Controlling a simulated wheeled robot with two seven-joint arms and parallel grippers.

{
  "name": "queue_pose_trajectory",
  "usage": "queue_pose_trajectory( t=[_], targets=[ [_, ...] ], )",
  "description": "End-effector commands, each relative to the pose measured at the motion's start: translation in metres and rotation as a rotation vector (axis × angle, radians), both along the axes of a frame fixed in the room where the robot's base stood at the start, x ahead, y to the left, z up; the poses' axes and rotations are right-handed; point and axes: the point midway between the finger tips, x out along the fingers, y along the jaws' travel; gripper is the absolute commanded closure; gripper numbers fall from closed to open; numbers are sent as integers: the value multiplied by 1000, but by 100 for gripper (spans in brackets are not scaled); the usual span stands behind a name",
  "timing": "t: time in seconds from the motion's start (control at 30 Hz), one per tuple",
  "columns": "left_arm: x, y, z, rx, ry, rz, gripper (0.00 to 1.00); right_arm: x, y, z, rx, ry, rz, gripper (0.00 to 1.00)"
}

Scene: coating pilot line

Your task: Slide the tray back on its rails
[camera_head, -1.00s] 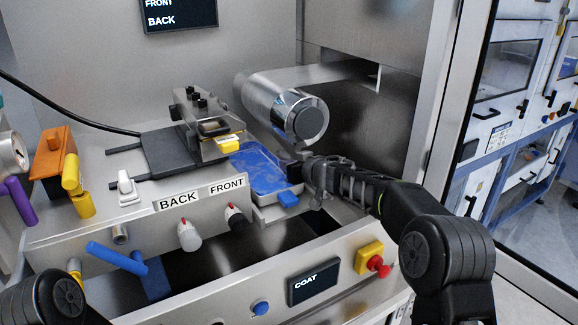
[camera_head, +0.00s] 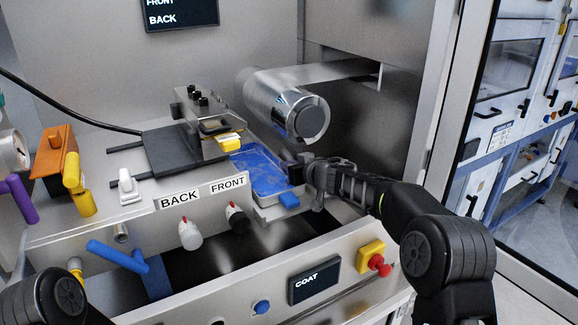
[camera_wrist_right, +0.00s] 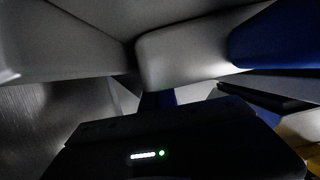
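The blue tray (camera_head: 258,170) lies under the roller's near end, to the right of the block with the yellow tab. A blue tab (camera_head: 289,200) is at its front right corner. My right gripper (camera_head: 299,173) comes in from the right and is at the tray's right edge, close above the tab. Its fingers are small and dark, so I cannot tell whether they touch the tray or are closed. The right wrist view is dark, with a blue surface (camera_wrist_right: 275,40) at the upper right. The rails are not clearly visible. My left gripper is out of view.
The metal roller (camera_head: 300,115) hangs just above and behind my right gripper. The FRONT (camera_head: 228,186) and BACK (camera_head: 180,199) labelled knobs are left of the tray. The panel with the COAT display (camera_head: 314,280) and red button (camera_head: 379,263) lies in front, below my right arm.

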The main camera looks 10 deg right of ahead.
Motion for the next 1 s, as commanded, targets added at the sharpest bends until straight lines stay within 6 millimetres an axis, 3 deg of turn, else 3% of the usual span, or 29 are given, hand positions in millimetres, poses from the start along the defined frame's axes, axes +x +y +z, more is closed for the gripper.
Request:
queue_pose_trajectory(
  t=[0.33,0.73,1.0],
  targets=[
    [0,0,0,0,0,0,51,0,0,1,0,-1,0,72],
    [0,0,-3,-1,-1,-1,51,-5,-3,1,-1,1,-1,72],
    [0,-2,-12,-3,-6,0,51,-37,-16,14,1,-2,-1,72]
  ],
)
